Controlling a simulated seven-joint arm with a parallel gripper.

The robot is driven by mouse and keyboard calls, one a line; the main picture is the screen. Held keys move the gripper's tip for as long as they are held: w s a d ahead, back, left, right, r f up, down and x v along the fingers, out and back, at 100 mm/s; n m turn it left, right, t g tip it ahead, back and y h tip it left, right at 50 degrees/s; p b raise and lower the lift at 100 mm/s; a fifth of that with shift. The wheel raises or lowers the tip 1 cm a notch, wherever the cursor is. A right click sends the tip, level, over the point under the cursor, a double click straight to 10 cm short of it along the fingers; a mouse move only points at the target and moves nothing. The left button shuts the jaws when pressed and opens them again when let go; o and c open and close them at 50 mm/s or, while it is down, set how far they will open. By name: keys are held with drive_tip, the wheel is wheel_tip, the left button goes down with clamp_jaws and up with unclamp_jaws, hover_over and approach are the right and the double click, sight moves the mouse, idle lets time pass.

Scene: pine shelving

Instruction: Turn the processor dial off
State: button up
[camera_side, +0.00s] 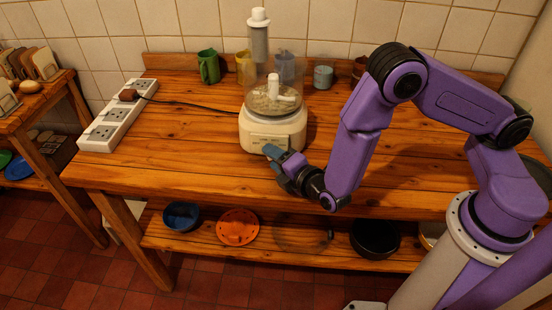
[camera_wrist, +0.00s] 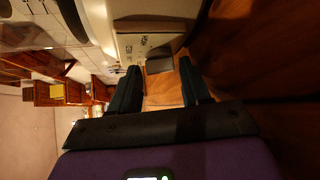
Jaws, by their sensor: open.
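The food processor stands on the wooden worktop, with a cream base (camera_side: 272,132), a clear bowl (camera_side: 274,82) and a white-capped feed tube (camera_side: 258,36). My gripper (camera_side: 272,152) is at the lower front of the base, in front of its control panel. In the wrist view the two dark fingers of my gripper (camera_wrist: 160,72) are apart. A small grey block, which looks like the dial (camera_wrist: 160,64), shows between the fingertips on the pale front panel (camera_wrist: 140,45). I cannot tell whether the fingers touch it. Its setting is not readable, and my gripper covers it in the side view.
A white power strip (camera_side: 112,118) lies at the left, with a plug and black cord running to the processor. A green mug (camera_side: 208,67), yellow mug (camera_side: 245,66) and other cups stand behind. A lower shelf holds an orange dish (camera_side: 238,228) and bowls. The worktop's front left is clear.

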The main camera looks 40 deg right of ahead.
drive_tip(key=c, duration=0.8)
drive_tip(key=shift+o, duration=0.2)
drive_tip(key=shift+r, duration=0.1)
drive_tip(key=shift+w+a+r+n+g+h, duration=0.15)
drive_tip(key=shift+n+g+h, duration=0.1)
drive_tip(key=shift+n+g, duration=0.3)
drive_tip(key=shift+s+r+n+g+h, duration=0.1)
drive_tip(key=shift+n+g+h, duration=0.2)
drive_tip(key=shift+g, duration=0.35)
drive_tip(key=shift+w+a+r+n+g+h, duration=0.15)
drive_tip(key=shift+n+g+h, duration=0.25)
drive_tip(key=shift+n+g, duration=0.25)
drive_tip(key=shift+w+r+n+g+h, duration=0.15)
drive_tip(key=shift+n+g+h, duration=0.25)
drive_tip(key=shift+g, duration=0.45)
drive_tip(key=o, duration=0.8)
drive_tip(key=shift+c, duration=0.2)
drive_tip(key=shift+s, duration=0.1)
drive_tip(key=v, duration=1.7)
